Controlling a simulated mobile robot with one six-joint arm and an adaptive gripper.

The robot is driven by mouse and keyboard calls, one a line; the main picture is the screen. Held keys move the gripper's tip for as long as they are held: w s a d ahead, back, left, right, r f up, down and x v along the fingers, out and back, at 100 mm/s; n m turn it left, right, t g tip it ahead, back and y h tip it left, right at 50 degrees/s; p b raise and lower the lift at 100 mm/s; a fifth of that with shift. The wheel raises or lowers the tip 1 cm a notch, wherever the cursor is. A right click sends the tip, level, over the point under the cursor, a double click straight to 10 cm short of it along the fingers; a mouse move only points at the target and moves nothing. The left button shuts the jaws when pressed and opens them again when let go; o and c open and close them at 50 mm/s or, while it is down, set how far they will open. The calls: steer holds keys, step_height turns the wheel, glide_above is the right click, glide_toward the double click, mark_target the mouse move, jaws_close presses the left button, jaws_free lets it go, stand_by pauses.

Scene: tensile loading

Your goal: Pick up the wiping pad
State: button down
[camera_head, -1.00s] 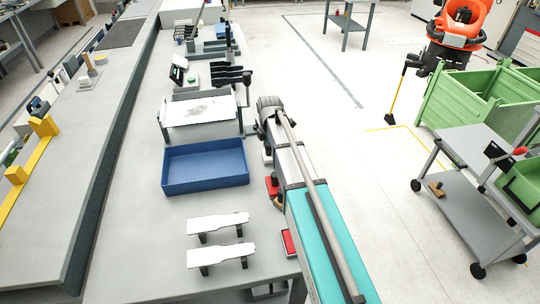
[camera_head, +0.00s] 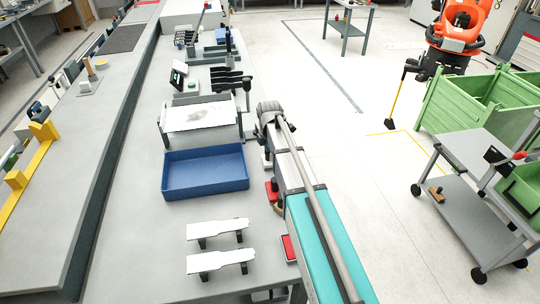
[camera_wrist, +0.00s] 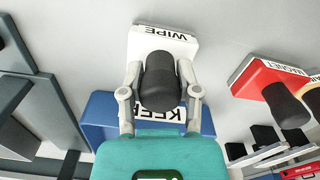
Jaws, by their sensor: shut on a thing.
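The wiping pad (camera_wrist: 137,43) is a white block lettered WIPE with a dark rounded handle, in the wrist view. My gripper (camera_wrist: 160,72) is shut on that handle, with one finger on each side. I cannot tell whether the pad touches the bench top. In the head view my arm hides the fingers, and I cannot make out the held pad.
A blue block (camera_wrist: 97,118) lettered KEEP lies behind the gripper in the wrist view. A red block (camera_wrist: 250,77) lettered MAGNET with a dark handle is at right. The bench holds a blue tray (camera_head: 205,188) and two white specimens (camera_head: 217,229).

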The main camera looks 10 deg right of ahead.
steer(key=shift+r+p, duration=1.35)
steer(key=shift+r, duration=0.05)
steer(key=s+d+r+p, duration=0.5)
steer(key=s+r+p, duration=0.5)
steer(key=s, duration=0.3)
steer(key=shift+d, duration=0.15)
steer(key=c, duration=1)
jaws_free()
steer(key=c, duration=0.3)
steer(key=shift+f, duration=0.2)
steer(key=shift+s, duration=0.15)
